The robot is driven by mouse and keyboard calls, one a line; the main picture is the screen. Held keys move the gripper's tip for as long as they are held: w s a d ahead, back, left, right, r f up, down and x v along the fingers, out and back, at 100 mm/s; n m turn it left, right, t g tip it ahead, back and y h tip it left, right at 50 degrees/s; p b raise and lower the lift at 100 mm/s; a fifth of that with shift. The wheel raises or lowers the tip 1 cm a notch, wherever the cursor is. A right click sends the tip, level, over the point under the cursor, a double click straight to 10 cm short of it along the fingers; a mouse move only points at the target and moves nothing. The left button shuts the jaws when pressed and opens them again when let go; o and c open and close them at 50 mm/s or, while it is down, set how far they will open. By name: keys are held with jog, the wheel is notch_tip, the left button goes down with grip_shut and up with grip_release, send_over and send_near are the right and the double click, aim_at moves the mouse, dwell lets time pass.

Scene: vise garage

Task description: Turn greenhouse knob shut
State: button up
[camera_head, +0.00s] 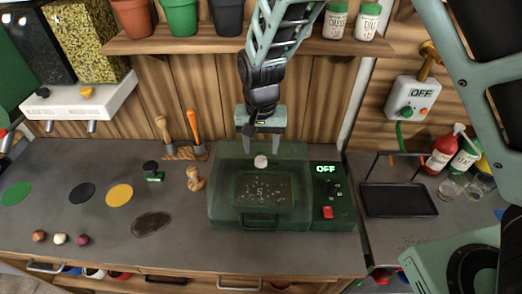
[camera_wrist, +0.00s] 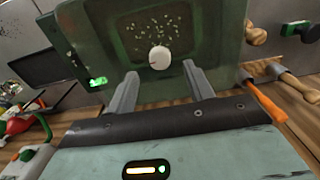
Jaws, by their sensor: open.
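The greenhouse (camera_head: 222,190) is a dark green box with a see-through cover, on the middle of the counter. A round white knob (camera_head: 260,161) sits on its top. The knob also shows in the wrist view (camera_wrist: 159,57), with a small mark on its face. My gripper (camera_head: 261,147) is open and empty. Its two fingers point at the knob, one on either side, and in the wrist view (camera_wrist: 160,78) the knob shows beyond the fingertips. I cannot tell the exact gap. The control panel (camera_head: 334,198) right of the cover shows a lit OFF.
A wooden shelf (camera_head: 165,45) with pots and jars hangs above. Hand tools (camera_head: 197,130) stand behind and left of the greenhouse, with a wooden stamp (camera_head: 195,178) beside it. A black tray (camera_head: 398,200) lies to the right.

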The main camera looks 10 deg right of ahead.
aim_at(261, 159)
jog(key=shift+f+p, duration=0.4)
jog(key=shift+f, duration=1.7)
jog(key=shift+c, duration=0.3)
jog(key=c, duration=0.9)
